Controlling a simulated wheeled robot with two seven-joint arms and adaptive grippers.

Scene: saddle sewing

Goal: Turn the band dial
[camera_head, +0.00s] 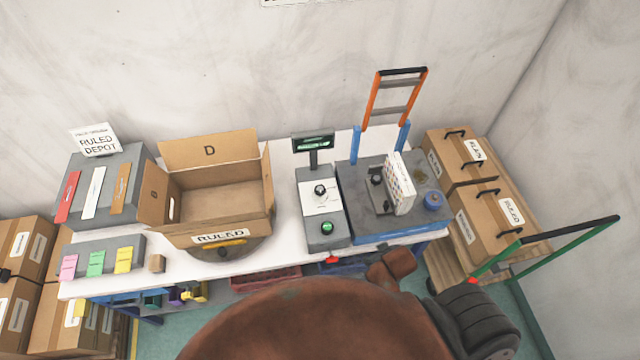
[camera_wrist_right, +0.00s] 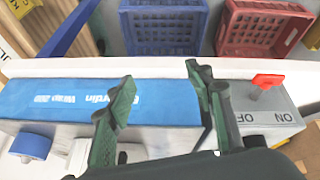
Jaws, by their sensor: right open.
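A grey console (camera_head: 326,237) stands on the white table, with a small display on a post at its back. A black knob (camera_head: 320,190) sits on its white face plate, and a green button (camera_head: 327,228) is nearer the front; I cannot read any label by the knob. My right gripper (camera_wrist_right: 160,78) is open and empty in the right wrist view, its dark green fingers over the front of the blue-fronted machine (camera_wrist_right: 60,105). A red switch (camera_wrist_right: 267,81) marked ON and OFF is to its right. My left gripper is not in view.
An open carton (camera_head: 212,148) marked RULED stands left of the console. A frame with orange handles (camera_head: 372,100) rises behind the machine. Boxes (camera_head: 470,225) are stacked on a cart at right. Blue (camera_wrist_right: 165,30) and red crates (camera_wrist_right: 262,30) sit below the table edge.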

